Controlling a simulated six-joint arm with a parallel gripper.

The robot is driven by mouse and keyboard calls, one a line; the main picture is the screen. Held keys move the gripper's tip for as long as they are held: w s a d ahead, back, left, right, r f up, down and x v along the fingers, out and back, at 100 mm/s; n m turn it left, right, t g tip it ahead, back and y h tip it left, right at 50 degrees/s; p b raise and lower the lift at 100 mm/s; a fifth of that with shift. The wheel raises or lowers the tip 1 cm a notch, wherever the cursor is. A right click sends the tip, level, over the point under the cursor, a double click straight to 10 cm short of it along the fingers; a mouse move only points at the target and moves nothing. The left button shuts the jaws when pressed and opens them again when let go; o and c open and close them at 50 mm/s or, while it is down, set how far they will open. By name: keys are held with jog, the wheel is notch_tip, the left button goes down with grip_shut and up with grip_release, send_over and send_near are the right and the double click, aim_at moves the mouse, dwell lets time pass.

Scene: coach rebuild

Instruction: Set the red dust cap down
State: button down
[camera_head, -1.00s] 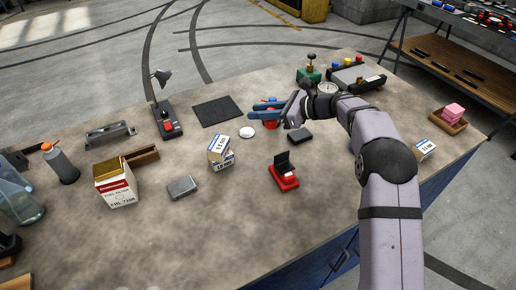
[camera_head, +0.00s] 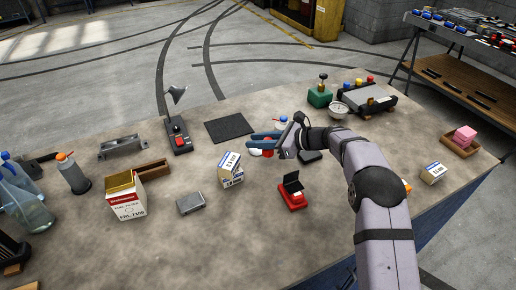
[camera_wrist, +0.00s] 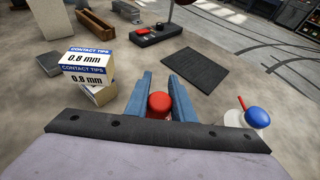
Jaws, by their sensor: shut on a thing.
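The red dust cap (camera_head: 268,153) is between the two blue fingers of my gripper (camera_head: 252,141), over the middle of the bench. In the wrist view the red cap (camera_wrist: 159,103) sits between the fingers of my gripper (camera_wrist: 160,86), and both fingers close on its sides. The lower part of the cap is hidden, so I cannot tell whether it touches the bench. A white round disc (camera_head: 254,152) lies just under and beside the fingers, partly covered by them.
Stacked contact-tips boxes (camera_head: 230,172) stand left of my gripper. A dark mat (camera_head: 229,127) lies behind left. A blue-topped item (camera_wrist: 257,117) is close on the far side. A red box with a raised black lid (camera_head: 292,196) stands nearer. Bare bench lies between mat and boxes.

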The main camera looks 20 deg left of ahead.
jog(key=shift+f+p, duration=0.45)
jog(key=shift+f, duration=1.45)
jog(key=shift+f, duration=0.1)
jog(key=c, duration=1.5)
grip_release()
jog(key=b+v, duration=0.3)
jog(key=v, duration=0.9)
